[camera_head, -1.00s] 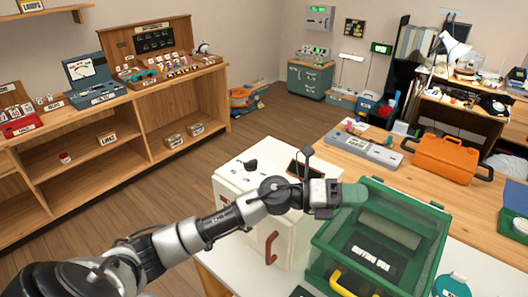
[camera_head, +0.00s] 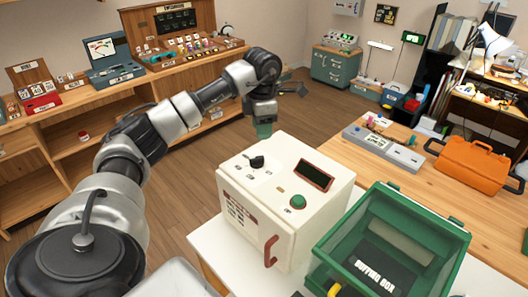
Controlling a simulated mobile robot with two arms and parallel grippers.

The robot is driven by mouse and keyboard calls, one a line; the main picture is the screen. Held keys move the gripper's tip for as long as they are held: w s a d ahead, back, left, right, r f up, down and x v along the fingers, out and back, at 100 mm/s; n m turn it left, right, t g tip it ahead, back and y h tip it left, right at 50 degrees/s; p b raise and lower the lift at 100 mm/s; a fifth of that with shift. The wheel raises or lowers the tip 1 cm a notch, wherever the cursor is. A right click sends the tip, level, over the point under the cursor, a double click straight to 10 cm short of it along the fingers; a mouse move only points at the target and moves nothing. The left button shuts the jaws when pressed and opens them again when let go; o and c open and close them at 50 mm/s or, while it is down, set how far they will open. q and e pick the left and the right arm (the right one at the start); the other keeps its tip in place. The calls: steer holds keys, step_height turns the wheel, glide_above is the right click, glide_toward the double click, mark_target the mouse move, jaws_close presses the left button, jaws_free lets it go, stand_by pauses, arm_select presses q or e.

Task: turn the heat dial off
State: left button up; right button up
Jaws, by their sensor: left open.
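A cream-coloured box-shaped appliance (camera_head: 240,205) stands on the white table. Its top carries a black dial knob (camera_head: 257,162), a dark display window (camera_head: 314,176) and a green button (camera_head: 298,201). The knob, near the back left of the top, looks like the heat dial; its label is too small to read. My left gripper (camera_head: 264,131) points down just behind the knob, apart from it, with green fingertips. It is open and empty. My right gripper is not in view.
A green transparent bin (camera_head: 452,245) stands close to the appliance's right. A red handle (camera_head: 270,251) sticks out of the appliance's front. An orange toolbox (camera_head: 470,166) and grey device (camera_head: 385,148) are on the wooden table behind. Shelves stand at the back left.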

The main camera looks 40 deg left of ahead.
mark_target(263, 156)
arm_select(q)
step_height(263, 156, down, 9)
steer(key=p, duration=0.2)
steer(key=shift+f+p, duration=0.2)
steer(key=shift+p, duration=0.15)
jaws_close()
